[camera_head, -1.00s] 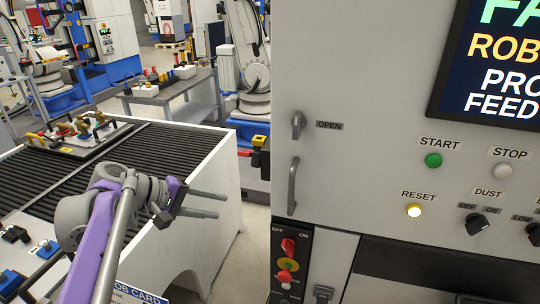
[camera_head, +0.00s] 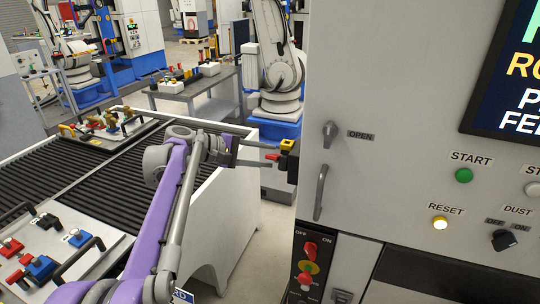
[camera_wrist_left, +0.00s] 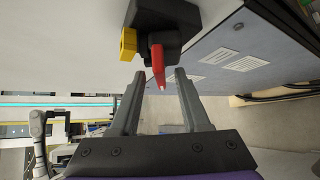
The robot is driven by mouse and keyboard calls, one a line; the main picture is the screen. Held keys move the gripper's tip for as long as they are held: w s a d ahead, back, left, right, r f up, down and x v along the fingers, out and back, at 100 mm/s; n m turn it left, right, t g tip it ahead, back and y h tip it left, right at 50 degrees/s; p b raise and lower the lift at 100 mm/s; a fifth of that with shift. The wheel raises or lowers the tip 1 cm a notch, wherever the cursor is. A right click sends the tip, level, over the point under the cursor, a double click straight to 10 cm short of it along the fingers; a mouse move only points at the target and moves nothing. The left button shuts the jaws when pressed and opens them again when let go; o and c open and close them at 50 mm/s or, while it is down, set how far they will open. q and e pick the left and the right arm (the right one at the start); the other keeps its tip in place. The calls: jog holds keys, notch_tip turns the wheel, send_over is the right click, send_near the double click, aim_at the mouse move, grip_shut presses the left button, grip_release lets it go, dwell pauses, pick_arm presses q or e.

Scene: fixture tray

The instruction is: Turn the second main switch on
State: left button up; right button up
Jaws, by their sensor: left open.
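A main switch (camera_head: 287,158), a black box with a yellow part and a red handle, sticks out from the side of the grey machine cabinet. It also shows in the left wrist view (camera_wrist_left: 175,22), with its red handle (camera_wrist_left: 158,60) pointing toward my gripper. My left gripper (camera_head: 262,151) is open and level with this switch. In the left wrist view its fingertips (camera_wrist_left: 160,76) lie either side of the handle's end; I cannot tell whether they touch it. Another red switch (camera_head: 310,248), on a black OFF/ON plate, is on the cabinet front. No label shows which is second.
The cabinet front (camera_head: 400,185) carries a handle (camera_head: 320,192), an OPEN latch, buttons and a screen. A roller conveyor (camera_head: 95,172) with fixture trays is on the left. A grey table (camera_head: 200,88) and a robot arm stand behind. Floor shows between conveyor and cabinet.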

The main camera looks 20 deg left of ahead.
pick_arm(q)
jog(key=shift+x, duration=0.9)
grip_shut()
